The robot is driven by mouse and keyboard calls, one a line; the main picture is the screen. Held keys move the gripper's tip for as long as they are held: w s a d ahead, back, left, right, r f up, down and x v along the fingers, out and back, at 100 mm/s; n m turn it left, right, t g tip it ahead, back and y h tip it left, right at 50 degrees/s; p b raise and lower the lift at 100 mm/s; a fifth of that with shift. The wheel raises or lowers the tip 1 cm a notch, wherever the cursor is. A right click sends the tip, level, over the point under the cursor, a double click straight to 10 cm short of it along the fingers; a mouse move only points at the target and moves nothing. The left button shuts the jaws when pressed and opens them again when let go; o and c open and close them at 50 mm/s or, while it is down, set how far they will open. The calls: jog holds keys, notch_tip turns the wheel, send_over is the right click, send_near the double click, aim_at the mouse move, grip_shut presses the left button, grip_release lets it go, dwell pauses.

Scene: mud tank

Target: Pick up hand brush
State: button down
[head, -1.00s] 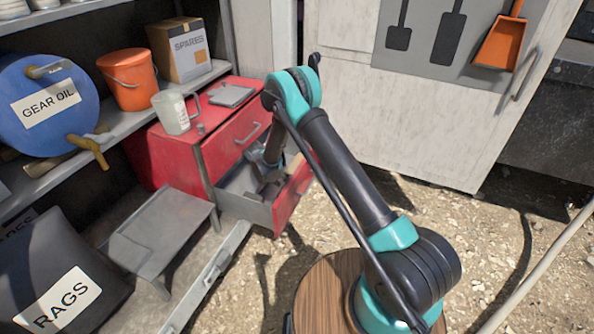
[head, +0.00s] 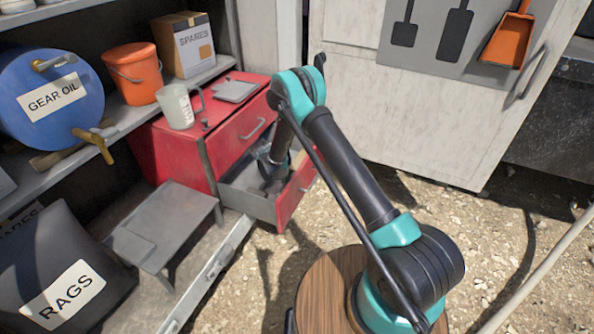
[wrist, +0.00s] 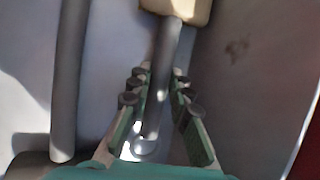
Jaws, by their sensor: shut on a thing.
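In the wrist view, a slim grey handle with a pale tan block at its far end, which I take for the hand brush (wrist: 176,35), runs between the fingers of my gripper (wrist: 160,76). The fingers are shut on the handle, and the block lies beyond the fingertips. Bristles are not visible. In the head view, my gripper (head: 271,180) is down inside the open drawer (head: 291,207) of a red tool chest. The arm hides most of the brush there.
Another grey rod (wrist: 68,85) lies left of my gripper in the wrist view. The drawer walls are close around it. A jug (head: 178,106) and a grey flat item (head: 236,90) sit on the chest (head: 172,155). A grey metal stand (head: 165,232) is left of the drawer.

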jog(key=shift+r, duration=0.15)
notch_tip(320, 180, up, 20)
dwell(0.7)
